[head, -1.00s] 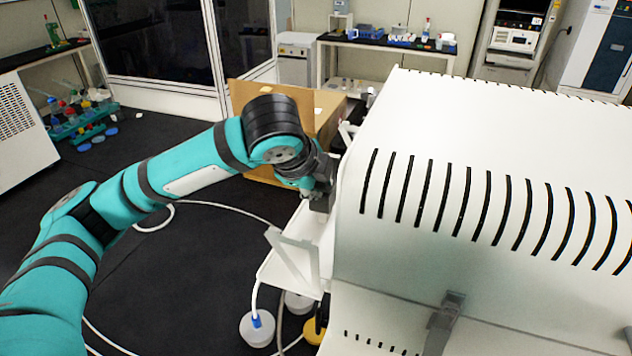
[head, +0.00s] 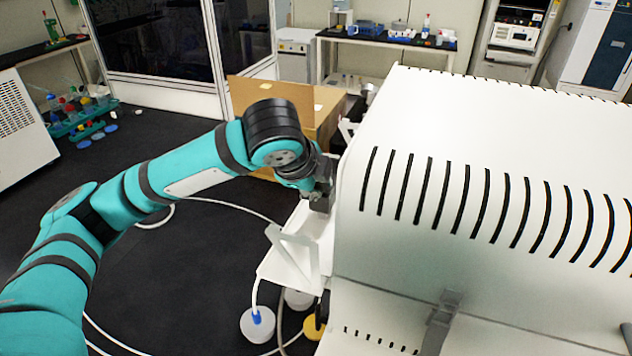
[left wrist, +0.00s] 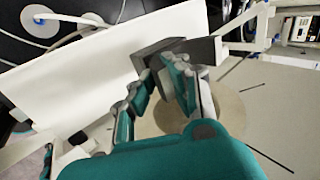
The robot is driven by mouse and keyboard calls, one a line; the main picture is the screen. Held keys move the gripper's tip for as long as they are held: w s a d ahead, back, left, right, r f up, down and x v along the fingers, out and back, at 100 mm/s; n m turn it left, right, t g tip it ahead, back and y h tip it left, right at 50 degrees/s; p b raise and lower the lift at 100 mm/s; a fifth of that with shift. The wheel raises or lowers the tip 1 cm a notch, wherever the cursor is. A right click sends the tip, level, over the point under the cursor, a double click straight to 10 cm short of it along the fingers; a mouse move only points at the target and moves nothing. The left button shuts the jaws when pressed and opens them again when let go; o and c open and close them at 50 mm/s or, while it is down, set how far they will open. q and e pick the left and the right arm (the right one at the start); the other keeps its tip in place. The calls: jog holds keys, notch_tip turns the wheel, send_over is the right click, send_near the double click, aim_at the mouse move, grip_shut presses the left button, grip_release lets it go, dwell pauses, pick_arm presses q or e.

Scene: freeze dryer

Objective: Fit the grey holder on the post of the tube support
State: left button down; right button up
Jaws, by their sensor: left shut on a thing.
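My left gripper (head: 322,196) reaches against the left side of the big white machine, above a narrow white shelf. In the left wrist view its two fingers (left wrist: 165,88) are closed on a grey block-like part (left wrist: 155,57), which I take as the grey holder. A darker grey piece shows just to the right of it. In the head view the holder is mostly hidden by the gripper and arm. I cannot make out the post of the tube support in either view. My right gripper is not in view.
The white slotted machine (head: 480,160) fills the right side. The white shelf (head: 283,272) has an angled bracket (head: 298,252). Round bottles with hoses (head: 257,326) stand on the floor below. A brown box (head: 325,112) is behind the gripper. The dark floor at left is mostly open.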

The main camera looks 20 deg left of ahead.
aim_at(318, 199)
pick_arm(q)
jog(key=shift+f, duration=0.15)
jog(key=shift+f+b, duration=0.3)
jog(key=shift+f, duration=0.55)
jog(key=shift+f, duration=0.2)
dwell(0.5)
jog(key=shift+d+f, duration=0.1)
jog(key=shift+f, duration=0.25)
jog(key=c, duration=1.3)
grip_release()
